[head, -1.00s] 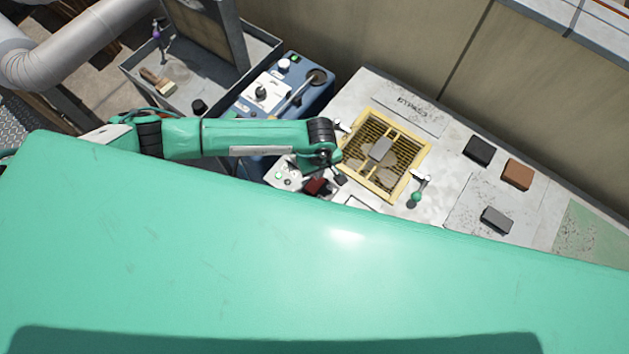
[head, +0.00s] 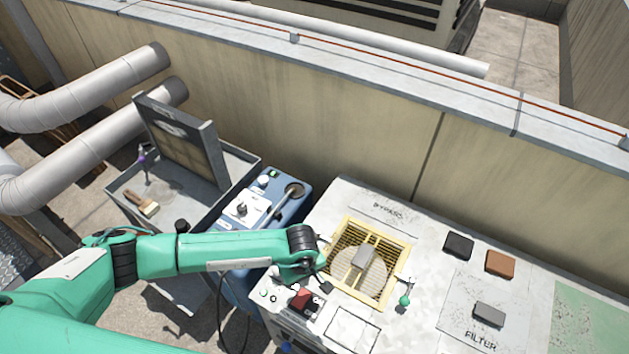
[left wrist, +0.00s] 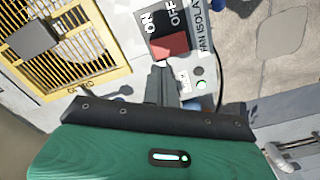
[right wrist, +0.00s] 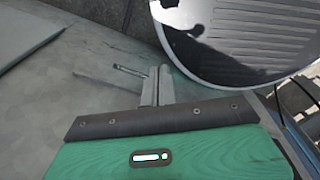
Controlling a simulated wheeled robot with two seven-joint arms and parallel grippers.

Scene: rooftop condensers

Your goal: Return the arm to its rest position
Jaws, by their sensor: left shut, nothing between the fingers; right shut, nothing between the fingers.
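My left arm (head: 235,252) reaches in from the left over the light-grey unit. Its gripper points down and is mostly hidden behind the wrist in the head view. In the left wrist view the left gripper (left wrist: 162,72) is shut and empty, its tips close to the red rocker of the isolator switch (left wrist: 170,44); I cannot tell if they touch. The same red switch (head: 303,299) shows in the head view. My right gripper (right wrist: 157,82) is shut and empty in its wrist view, and is not seen in the head view.
A yellow-framed grille (head: 350,293) with a grey block (head: 362,257) is right of the left gripper. Several blocks lie on the unit's right side. A blue machine (head: 262,185) and a grey cart (head: 228,172) stand behind my arm. A round ribbed thing (right wrist: 245,45) is near my right gripper.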

